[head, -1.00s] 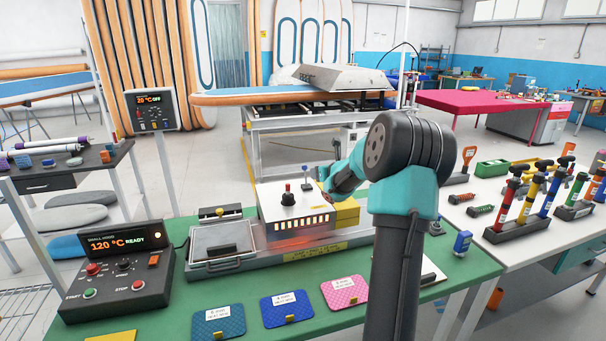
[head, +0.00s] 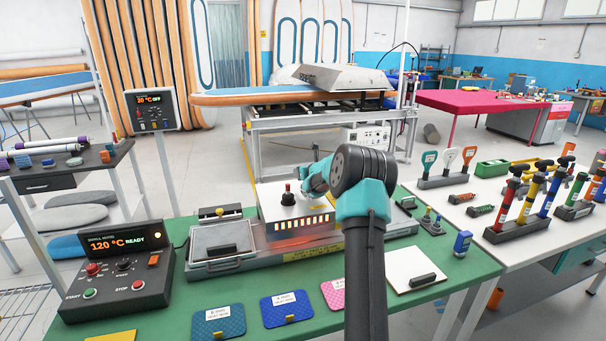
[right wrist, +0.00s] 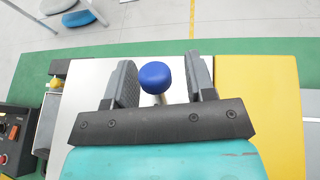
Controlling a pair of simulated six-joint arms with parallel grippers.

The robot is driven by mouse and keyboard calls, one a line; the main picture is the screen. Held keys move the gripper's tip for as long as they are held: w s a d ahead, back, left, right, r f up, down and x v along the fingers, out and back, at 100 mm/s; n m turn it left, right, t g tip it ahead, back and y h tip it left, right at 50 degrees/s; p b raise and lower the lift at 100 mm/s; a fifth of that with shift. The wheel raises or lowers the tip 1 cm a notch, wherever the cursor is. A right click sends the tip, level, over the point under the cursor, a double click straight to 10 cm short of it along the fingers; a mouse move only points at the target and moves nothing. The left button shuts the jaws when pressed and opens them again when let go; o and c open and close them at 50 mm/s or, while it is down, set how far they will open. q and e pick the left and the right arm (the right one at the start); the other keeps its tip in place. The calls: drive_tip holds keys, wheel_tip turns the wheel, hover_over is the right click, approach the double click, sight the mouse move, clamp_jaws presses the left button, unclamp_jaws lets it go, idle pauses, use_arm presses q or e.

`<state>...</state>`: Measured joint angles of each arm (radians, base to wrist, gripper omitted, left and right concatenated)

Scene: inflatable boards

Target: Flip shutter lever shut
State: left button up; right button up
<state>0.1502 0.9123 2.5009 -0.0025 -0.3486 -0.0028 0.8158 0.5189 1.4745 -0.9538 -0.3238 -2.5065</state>
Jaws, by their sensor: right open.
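A lever with a round blue knob (right wrist: 155,77) stands between the two fingers of my right gripper (right wrist: 160,84) in the right wrist view. The jaws are open, with a gap on both sides of the knob. The lever rises from the pale top of the heater box (head: 275,214), whose front slots glow orange in the head view. My left gripper is out of view.
A control box (head: 120,262) reading 120 °C READY stands left on the green table (head: 205,292). A tray with a dark handle (head: 222,250) sits by the heater. Blue and pink patches (head: 286,307) lie in front. A white plate (head: 405,268) lies to the right.

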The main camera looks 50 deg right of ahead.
drive_tip(key=shift+w+d+f, duration=0.1)
drive_tip(key=shift+w, duration=0.15)
drive_tip(key=shift+c, duration=0.4)
clamp_jaws()
